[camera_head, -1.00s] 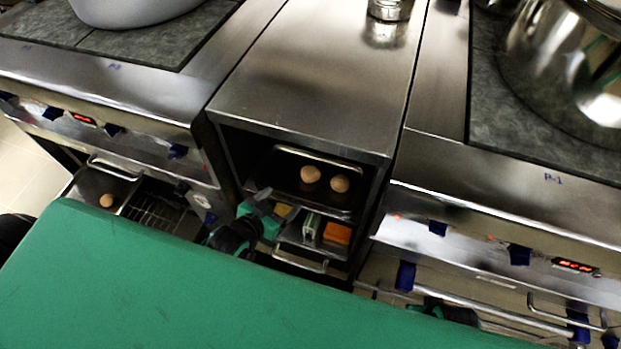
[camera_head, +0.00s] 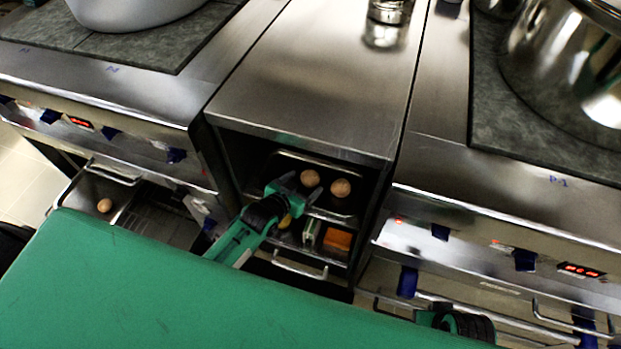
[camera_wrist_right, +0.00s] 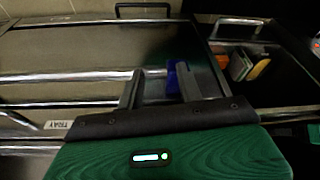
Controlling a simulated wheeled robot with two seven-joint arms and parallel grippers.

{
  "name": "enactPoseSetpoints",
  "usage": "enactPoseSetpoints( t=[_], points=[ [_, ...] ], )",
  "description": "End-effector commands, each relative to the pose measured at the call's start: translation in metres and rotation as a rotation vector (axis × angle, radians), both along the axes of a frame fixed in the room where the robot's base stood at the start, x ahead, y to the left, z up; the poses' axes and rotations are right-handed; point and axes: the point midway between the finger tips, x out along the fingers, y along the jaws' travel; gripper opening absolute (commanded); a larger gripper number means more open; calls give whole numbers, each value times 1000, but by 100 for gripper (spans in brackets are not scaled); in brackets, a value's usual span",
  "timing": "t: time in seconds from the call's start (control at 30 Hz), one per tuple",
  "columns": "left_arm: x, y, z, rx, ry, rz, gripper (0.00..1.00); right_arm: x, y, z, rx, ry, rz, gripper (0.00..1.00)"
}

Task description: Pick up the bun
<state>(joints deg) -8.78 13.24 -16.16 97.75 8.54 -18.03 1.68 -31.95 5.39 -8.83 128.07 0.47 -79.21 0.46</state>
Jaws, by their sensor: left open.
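Two round brown buns sit side by side on a dark metal tray (camera_head: 282,160) inside the open middle cabinet: a left bun (camera_head: 310,178) and a right bun (camera_head: 340,188). My left gripper (camera_head: 301,187) is open and empty at the tray's front, with its fingers close to the left bun; I cannot tell whether they touch it. A similar small brown round item (camera_head: 104,206) lies in the left drawer. My right gripper (camera_wrist_right: 160,82) has its fingers apart with nothing between them, in front of the right-hand oven.
Below the tray, a drawer (camera_head: 300,270) holds an orange block (camera_head: 339,240) and a pale green one (camera_head: 311,232). The cabinet's walls and top edge surround the tray closely. Stoves with large pots (camera_head: 565,60) stand on both sides.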

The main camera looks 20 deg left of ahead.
Motion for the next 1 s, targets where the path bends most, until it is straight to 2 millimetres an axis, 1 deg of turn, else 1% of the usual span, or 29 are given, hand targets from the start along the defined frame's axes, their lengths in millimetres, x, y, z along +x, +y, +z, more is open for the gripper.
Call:
enactPoseSetpoints(
  t=[0.03,0.1,0.2,0.3,0.47,0.5,0.57,0.7,0.73,1.0],
  points=[
    [8,-2,-2,0,-1,0,77,0,0,1,0,0,0,36],
    [15,-4,-7,1,0,0,77,0,0,6,0,-8,1,36],
    [22,-7,-9,0,0,-1,77,1,0,14,3,-22,0,36],
    [24,-7,-10,0,0,-1,77,-1,0,17,4,-23,0,36],
    [24,-7,-10,0,0,-1,77,-6,-1,14,2,-9,0,36],
    [24,-7,-10,0,0,-1,73,-7,-1,13,2,-7,-1,36],
    [24,-7,-10,0,0,-1,61,-7,-1,12,2,-5,-1,36],
    [24,-7,-10,0,0,-1,33,-7,-1,12,2,-7,-1,36],
    [24,-7,-10,0,0,-1,28,-6,-1,12,3,-8,-1,36],
    [24,-7,-8,0,0,0,28,0,-1,15,3,-20,-1,36]
  ],
)
